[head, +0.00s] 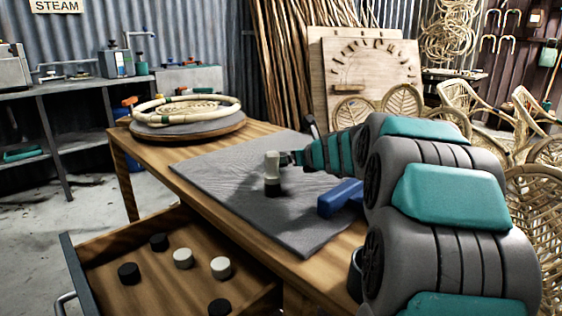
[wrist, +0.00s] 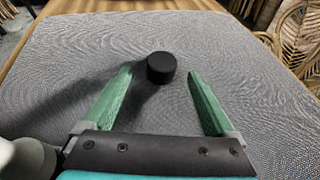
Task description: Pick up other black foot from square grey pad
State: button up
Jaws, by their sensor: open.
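A short round black foot (wrist: 161,67) sits upright on the grey pad (wrist: 70,50) in the wrist view. My gripper (wrist: 160,75) is open, its two green fingers to the left and right of the foot. The foot lies between the fingertips, with a gap on each side; the fingers do not touch it.
A blue tool (head: 340,197) lies near my arm. An open drawer (head: 110,290) holds several black and white feet. A rattan ring (head: 187,107) rests at the table's far left.

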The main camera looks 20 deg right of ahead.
aim_at(281, 155)
jog(key=x, duration=0.5)
jog(key=shift+w+d, duration=0.1)
jog(key=shift+w, duration=0.3)
jog(key=c, duration=1.4)
